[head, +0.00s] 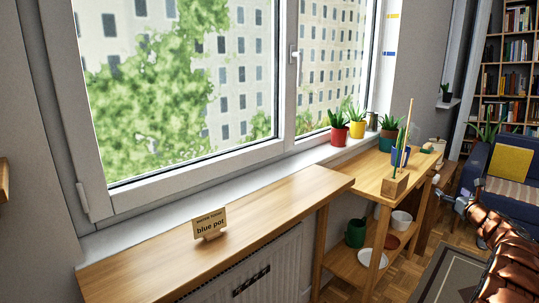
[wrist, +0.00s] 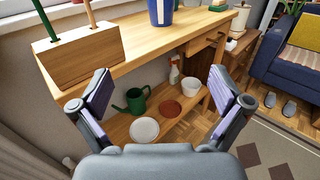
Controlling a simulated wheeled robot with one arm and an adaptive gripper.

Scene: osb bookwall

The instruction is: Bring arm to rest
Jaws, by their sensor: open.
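My arm (head: 490,230) reaches in from the right edge in the head view. My gripper (wrist: 165,98) is open and empty in the wrist view, its two fingers wide apart. Between the fingers, farther off, the lower shelf shows a green watering can (wrist: 133,101), a white plate (wrist: 144,130), a terracotta saucer (wrist: 170,108) and a white pot (wrist: 191,86). The gripper appears apart from all of them. In the head view only part of my gripper (head: 451,198) shows, near the right end of the wooden table.
A wooden block with sticks (head: 395,185) stands on the table's near end; it also shows in the wrist view (wrist: 80,58). A sign (head: 210,224) reading "blue pot" stands on the wooden sill board (head: 130,262). Potted plants (head: 357,129) line the window. A blue sofa (head: 505,192) stands right.

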